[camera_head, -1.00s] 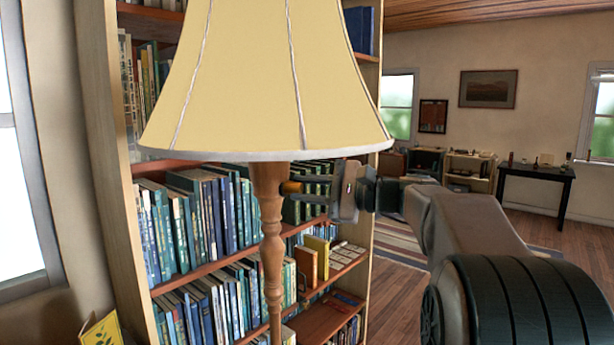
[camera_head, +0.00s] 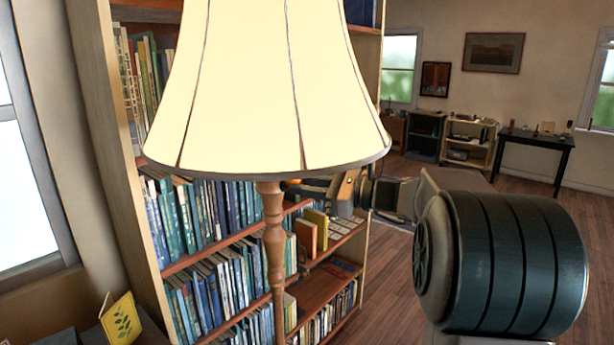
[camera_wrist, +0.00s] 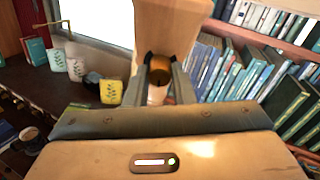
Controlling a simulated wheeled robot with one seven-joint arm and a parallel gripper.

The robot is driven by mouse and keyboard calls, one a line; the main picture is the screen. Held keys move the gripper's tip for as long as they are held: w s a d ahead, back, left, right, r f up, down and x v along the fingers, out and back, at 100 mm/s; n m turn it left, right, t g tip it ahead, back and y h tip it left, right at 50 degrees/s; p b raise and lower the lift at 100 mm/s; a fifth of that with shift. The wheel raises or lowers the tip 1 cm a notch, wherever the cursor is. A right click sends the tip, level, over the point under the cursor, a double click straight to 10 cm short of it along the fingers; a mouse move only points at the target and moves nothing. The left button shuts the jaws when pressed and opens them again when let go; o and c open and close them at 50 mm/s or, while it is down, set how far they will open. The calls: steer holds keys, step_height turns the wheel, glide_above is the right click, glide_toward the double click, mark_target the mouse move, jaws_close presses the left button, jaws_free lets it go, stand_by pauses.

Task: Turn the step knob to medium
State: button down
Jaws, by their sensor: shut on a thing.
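The floor lamp has a cream shade (camera_head: 270,90), brightly lit, above a turned wooden stem (camera_head: 274,240). The step knob (camera_wrist: 160,70), a small orange-brown cylinder with a dark end, sticks out from the stem just under the shade. My gripper (camera_wrist: 160,78) is shut on the knob, one finger on each side of it. In the head view my gripper (camera_head: 302,187) comes in from the right of the stem, just below the shade rim. There the shade and fingers largely hide the knob. I cannot read a setting on it.
A tall bookcase (camera_head: 108,130) full of books stands close behind the lamp. A yellow leaf-patterned book (camera_head: 122,318) stands at lower left beside the window wall. A black table (camera_head: 538,140) and low shelves are far off at right.

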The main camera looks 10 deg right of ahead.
stand_by(0.4)
steer(key=c, duration=1.2)
jaws_free()
steer(key=shift+c, duration=0.2)
steer(key=b+v, duration=0.2)
steer(key=v, duration=1.1)
steer(key=shift+d+b, duration=0.35)
steer(key=shift+s+a+f, duration=0.1)
steer(key=shift+s+f, duration=0.05)
